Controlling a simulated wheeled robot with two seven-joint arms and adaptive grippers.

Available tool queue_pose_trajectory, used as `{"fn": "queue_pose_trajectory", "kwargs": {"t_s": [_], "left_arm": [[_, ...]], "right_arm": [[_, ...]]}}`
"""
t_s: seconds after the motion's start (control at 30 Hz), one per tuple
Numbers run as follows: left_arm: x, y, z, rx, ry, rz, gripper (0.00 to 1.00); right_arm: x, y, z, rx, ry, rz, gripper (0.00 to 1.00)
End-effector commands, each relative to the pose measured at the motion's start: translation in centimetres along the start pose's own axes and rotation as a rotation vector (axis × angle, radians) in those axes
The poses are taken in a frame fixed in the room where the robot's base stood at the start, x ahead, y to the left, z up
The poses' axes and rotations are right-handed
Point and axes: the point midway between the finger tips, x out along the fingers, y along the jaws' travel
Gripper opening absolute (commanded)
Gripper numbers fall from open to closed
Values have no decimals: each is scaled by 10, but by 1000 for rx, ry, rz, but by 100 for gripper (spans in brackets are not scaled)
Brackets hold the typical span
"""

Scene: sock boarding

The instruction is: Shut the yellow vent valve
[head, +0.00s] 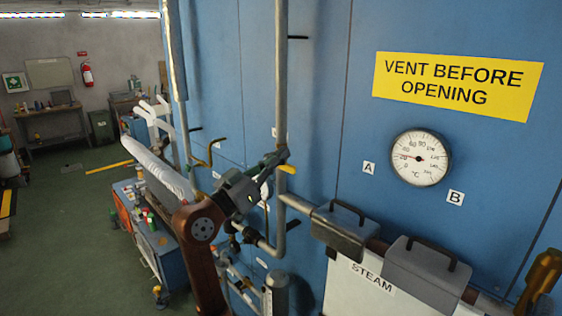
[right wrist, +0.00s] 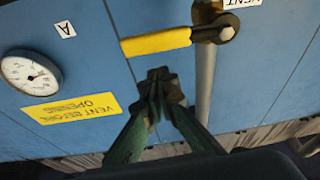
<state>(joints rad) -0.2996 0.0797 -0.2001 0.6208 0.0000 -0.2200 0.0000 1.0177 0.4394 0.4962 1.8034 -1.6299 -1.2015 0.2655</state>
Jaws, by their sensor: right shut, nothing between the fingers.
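The yellow vent valve handle (right wrist: 156,43) sticks out sideways from a dark valve body on a grey vertical pipe (right wrist: 205,85), crosswise to the pipe. Its yellow end (head: 287,169) shows in the head view just below my right fingertips, pointing right. My right gripper (head: 284,154) is shut and empty beside the pipe. In the right wrist view, which is upside down, the shut green fingertips (right wrist: 160,75) appear just off the handle with a small gap. I cannot tell whether they touch it. The valve body is mostly hidden behind my gripper in the head view.
A blue panel carries a yellow sign (head: 458,86) and a round gauge (head: 420,157). Grey handled boxes (head: 345,230) and a white STEAM panel (head: 370,282) stand at lower right. A tool cart (head: 160,245) stands left of the panel. Open floor lies further left.

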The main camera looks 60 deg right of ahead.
Motion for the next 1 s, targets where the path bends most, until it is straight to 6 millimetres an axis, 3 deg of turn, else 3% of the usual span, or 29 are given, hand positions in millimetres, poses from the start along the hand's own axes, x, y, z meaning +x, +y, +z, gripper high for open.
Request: {"fn": "queue_pose_trajectory", "kwargs": {"t_s": [0.03,0.07,0.1,0.3,0.5,0.7,1.0], "left_arm": [[-11,0,-5,0,7,-1,40],[-12,0,-5,0,8,0,40],[-7,0,-4,0,6,0,40],[-2,0,0,-1,0,0,40],[-1,0,0,0,0,0,40],[-1,0,0,0,0,0,40],[-1,0,0,0,0,0,40]], "right_arm": [[7,5,-18,6,1,3,0],[6,5,-21,5,2,2,0],[-10,1,-15,2,4,-3,0],[-56,0,-13,0,5,-2,0],[-84,0,-13,1,5,0,0],[-95,0,-15,2,7,2,0],[-95,0,-15,2,6,2,0]]}}
